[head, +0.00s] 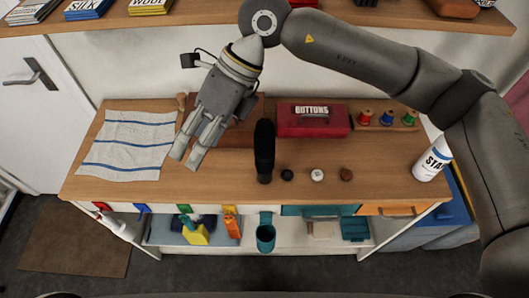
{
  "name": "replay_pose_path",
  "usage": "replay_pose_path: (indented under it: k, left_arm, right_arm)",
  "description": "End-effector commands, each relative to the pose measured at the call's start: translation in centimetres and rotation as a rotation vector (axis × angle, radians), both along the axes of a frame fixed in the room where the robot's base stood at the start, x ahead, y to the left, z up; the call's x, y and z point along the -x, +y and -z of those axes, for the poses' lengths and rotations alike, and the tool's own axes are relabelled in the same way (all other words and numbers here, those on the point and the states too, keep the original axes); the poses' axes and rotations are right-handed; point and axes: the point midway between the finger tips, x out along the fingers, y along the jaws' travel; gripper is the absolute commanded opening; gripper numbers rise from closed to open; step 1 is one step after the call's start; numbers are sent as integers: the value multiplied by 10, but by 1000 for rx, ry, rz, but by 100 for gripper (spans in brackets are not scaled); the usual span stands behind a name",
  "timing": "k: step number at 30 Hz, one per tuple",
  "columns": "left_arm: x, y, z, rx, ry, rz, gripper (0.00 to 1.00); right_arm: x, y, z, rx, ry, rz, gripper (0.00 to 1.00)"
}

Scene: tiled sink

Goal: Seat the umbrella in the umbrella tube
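A black, slim object that looks like the folded umbrella (264,152) stands near the front middle of the wooden worktop. A teal round holder with an open top, which looks like the umbrella tube (265,238), is below the worktop's front edge, almost straight below the umbrella in the picture. My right gripper (186,157) reaches in from the right and points down at the left of the worktop. Its two fingers are apart with nothing between them. It is left of the umbrella and not touching it. My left gripper is not in view.
A striped towel (125,145) lies at left, a brown board (238,133) behind my gripper. A red buttons box (312,120), thread spools (388,118), several small round items (316,175) and a white bottle (433,160) stand to the right. Drawers and an upper shelf edge are close.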

Motion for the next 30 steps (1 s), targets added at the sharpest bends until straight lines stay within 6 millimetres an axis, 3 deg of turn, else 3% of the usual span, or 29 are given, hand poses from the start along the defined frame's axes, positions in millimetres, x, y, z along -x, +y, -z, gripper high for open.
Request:
replay_pose_path:
  k: [3,6,10,14,21,26,30]
  left_arm:
    - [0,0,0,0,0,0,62]
    - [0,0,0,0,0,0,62]
    - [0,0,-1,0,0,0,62]
    - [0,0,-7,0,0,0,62]
    - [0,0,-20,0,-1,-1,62]
    - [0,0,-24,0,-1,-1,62]
    - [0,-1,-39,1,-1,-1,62]
  right_arm:
    - [-43,-51,5,263,-159,23,68]
    - [-68,-86,0,426,-242,52,68]
    - [-85,-112,-7,539,-293,78,68]
    - [-88,-118,2,568,-301,83,68]
    - [-87,-117,38,564,-301,82,68]
    - [-87,-117,48,561,-302,81,68]
    - [-88,-117,58,562,-299,80,68]
